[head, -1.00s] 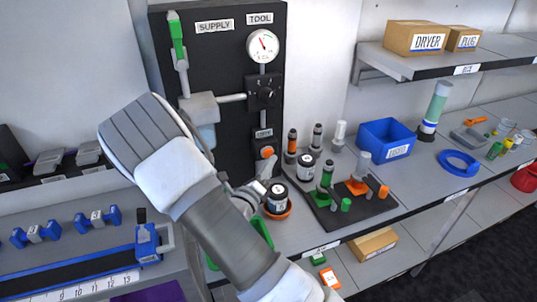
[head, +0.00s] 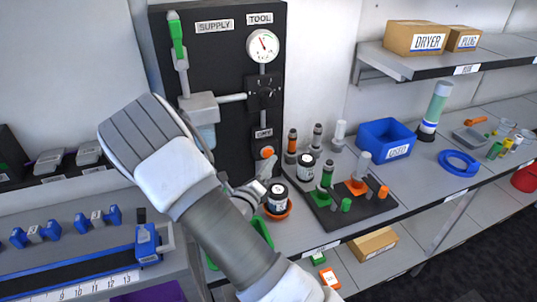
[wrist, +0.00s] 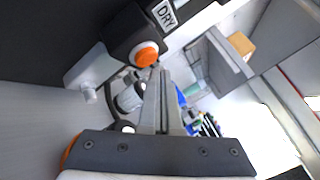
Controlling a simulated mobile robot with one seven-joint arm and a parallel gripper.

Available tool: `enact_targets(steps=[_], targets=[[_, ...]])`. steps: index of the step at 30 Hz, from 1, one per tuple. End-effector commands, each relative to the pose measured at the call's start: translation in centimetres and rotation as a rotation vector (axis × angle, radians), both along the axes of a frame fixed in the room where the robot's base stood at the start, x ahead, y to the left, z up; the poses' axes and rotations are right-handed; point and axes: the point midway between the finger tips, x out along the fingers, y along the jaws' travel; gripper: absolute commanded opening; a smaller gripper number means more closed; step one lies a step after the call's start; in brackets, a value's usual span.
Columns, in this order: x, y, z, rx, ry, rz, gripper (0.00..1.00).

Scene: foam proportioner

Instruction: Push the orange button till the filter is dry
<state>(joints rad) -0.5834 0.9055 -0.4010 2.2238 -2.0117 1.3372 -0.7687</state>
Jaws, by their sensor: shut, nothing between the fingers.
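The orange button (head: 266,153) sits on a dark box under the DRY label, low on the black panel. It also shows in the wrist view (wrist: 147,54), with the DRY label beside it. My gripper (head: 268,167) is just below the button in the head view. In the wrist view its fingers (wrist: 159,72) are shut and empty, with tips close to the button's lower right. I cannot tell whether they touch it. I cannot tell for sure which part is the filter; a translucent bowl under a grey block (head: 200,108) hangs on the panel's supply line.
A labelled dark jar (head: 278,196) stands in an orange dish right below my gripper. A black tray (head: 352,214) with several fittings and a blue bin (head: 385,142) stand to the right. A gauge (head: 262,46) is on the panel. A shelf with boxes (head: 417,37) is at upper right.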

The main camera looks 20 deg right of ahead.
Motion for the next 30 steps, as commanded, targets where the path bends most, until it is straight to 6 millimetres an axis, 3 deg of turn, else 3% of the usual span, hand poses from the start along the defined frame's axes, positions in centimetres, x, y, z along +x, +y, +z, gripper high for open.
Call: enact_targets(steps=[30], targets=[[1.2, 0.0, 0.0, 0.0, 0.0, 0.0, 0.0]])
